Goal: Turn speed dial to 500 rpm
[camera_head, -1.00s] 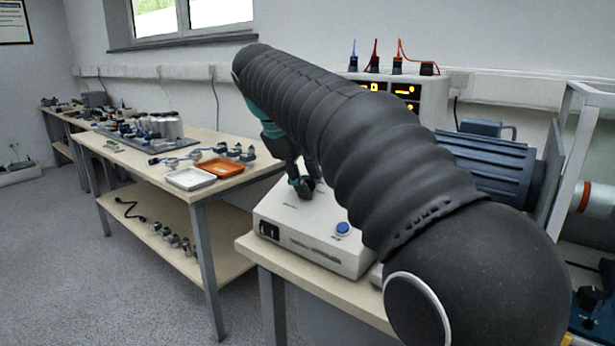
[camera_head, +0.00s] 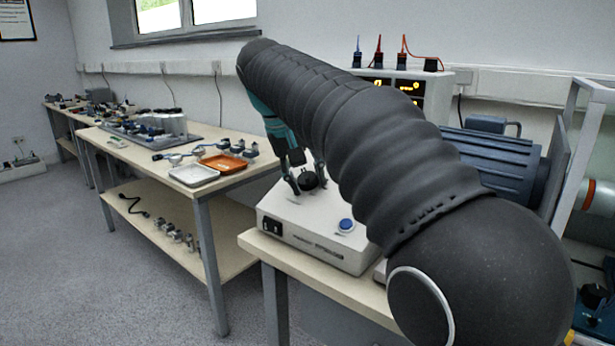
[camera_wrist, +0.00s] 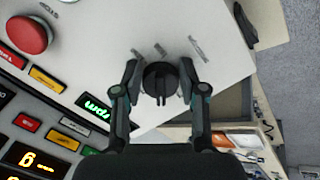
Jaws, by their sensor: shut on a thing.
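The black round speed dial (camera_wrist: 161,79) stands on the top of a white control box (camera_wrist: 205,45), with small grey markings above it in the wrist view. My gripper (camera_wrist: 159,74) has one finger on each side of the dial and is shut on it. In the head view the gripper (camera_head: 307,180) reaches down from above to the dial (camera_head: 309,183) on the white box (camera_head: 315,242). The markings are too small to read.
A display unit (camera_head: 437,95) with lit yellow digits and a blue motor (camera_head: 490,160) stand behind my arm. In the wrist view, a panel shows a red button (camera_wrist: 28,35) and a green "rpm" display (camera_wrist: 95,107). A side table (camera_head: 215,190) holds trays and small parts.

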